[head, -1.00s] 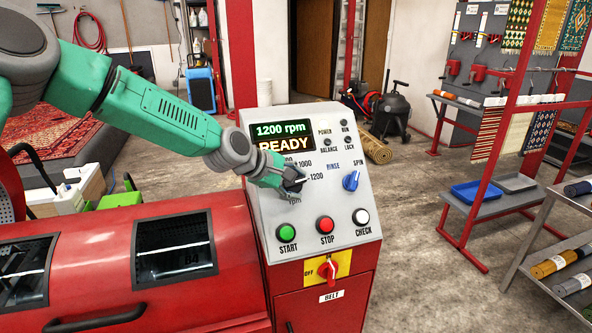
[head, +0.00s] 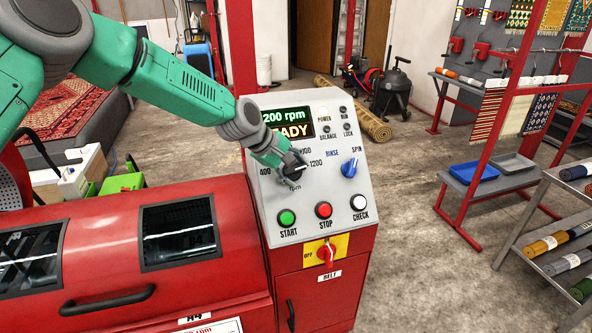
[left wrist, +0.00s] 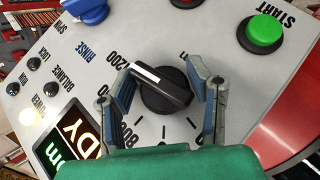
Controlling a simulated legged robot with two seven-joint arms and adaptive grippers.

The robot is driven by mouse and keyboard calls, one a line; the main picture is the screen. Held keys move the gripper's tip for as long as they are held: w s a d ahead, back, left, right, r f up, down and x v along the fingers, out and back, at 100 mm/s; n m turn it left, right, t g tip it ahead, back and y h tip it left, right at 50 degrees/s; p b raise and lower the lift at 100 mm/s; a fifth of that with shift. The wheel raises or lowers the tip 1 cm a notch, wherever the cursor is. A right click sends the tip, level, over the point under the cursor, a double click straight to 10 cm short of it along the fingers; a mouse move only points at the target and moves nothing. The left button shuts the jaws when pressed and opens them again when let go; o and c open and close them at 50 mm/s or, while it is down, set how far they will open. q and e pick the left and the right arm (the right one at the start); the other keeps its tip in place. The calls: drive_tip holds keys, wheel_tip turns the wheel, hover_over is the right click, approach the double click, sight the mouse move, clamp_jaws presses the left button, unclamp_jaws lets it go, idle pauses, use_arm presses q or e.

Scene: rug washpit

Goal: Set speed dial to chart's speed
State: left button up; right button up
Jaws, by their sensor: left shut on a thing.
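The speed dial (head: 297,166) is a black knob on the grey control panel (head: 335,189), ringed by rpm marks. In the left wrist view the dial (left wrist: 163,88) has its white pointer line towards the 1200 mark. My left gripper (head: 291,163) is shut on the dial, with one finger on each side of it, as the left wrist view (left wrist: 162,76) shows. The green display (head: 287,123) is partly behind my left arm; "200 rpm" and "EADY" show. No readable chart shows; a white sheet (head: 219,327) is cut off at the bottom edge. My right gripper is out of view.
A blue rinse/spin knob (head: 349,168) sits right of the dial. Green start (head: 287,218), red stop (head: 323,210) and white check (head: 358,203) buttons are below. A red belt switch (head: 327,253) is lower. The red machine cover (head: 100,230) lies left.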

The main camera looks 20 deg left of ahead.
use_arm(q)
drive_tip(key=o, duration=1.3)
drive_tip(key=shift+s+f, duration=0.15)
drive_tip(key=shift+f, duration=0.15)
drive_tip(key=shift+a, duration=0.15)
drive_tip(key=shift+r, duration=0.1)
drive_tip(key=shift+a+r, duration=0.15)
drive_tip(key=shift+r, duration=0.15)
drive_tip(key=v, duration=1.1)
drive_tip(key=shift+a, duration=0.1)
